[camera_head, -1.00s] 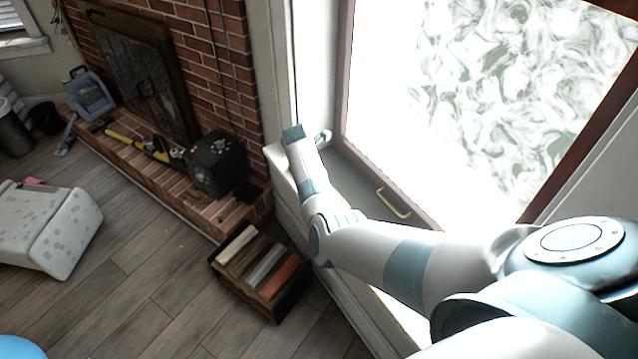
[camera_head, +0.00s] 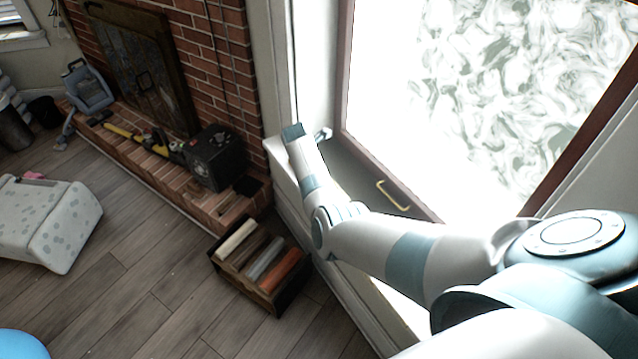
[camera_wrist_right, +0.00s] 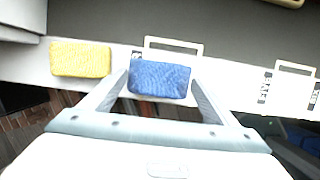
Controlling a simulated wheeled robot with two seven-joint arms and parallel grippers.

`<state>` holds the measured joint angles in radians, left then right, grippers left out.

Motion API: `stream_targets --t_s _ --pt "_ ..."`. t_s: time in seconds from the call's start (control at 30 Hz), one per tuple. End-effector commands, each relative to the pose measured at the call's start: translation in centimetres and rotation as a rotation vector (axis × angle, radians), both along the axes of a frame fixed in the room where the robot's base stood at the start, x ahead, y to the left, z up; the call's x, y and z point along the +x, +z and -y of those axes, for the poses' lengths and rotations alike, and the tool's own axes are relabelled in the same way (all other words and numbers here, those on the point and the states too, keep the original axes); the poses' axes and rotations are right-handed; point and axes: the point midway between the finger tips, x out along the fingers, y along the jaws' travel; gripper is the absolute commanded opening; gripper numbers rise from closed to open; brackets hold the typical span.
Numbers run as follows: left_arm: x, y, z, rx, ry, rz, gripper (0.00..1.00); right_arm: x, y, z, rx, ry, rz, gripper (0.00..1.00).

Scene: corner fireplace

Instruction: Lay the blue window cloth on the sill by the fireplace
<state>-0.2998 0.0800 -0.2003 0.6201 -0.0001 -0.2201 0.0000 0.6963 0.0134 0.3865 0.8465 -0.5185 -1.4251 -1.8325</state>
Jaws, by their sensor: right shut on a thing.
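The blue window cloth (camera_wrist_right: 159,80) is between the fingers of my right gripper (camera_wrist_right: 160,92) in the right wrist view. The gripper is shut on it. The cloth is over the white sill (camera_wrist_right: 225,88); I cannot tell whether it touches the sill. A yellow cloth or sponge (camera_wrist_right: 81,60) lies on the sill to its left. In the head view my right arm reaches over the sill (camera_head: 284,168) beside the fireplace (camera_head: 140,75); its wrist hides the blue cloth there. My left gripper is not in view.
The window frame (camera_head: 385,172) with a brass handle (camera_head: 393,196) is beside my right arm. A wooden crate of rolled items (camera_head: 258,268) stands on the floor below the sill. A black box (camera_head: 215,157) and tools are on the brick hearth. The floor (camera_head: 140,270) has open room.

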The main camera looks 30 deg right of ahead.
Motion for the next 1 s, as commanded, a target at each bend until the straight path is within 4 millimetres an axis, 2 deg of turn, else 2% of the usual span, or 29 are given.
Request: stream_targets --t_s 0.97,1.0 --pt "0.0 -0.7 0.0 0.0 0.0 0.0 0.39 0.0 -1.2 0.0 -0.001 0.0 0.0 0.64" --pt "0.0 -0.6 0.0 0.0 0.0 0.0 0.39 0.0 -1.2 0.0 -0.001 0.0 0.0 0.89"
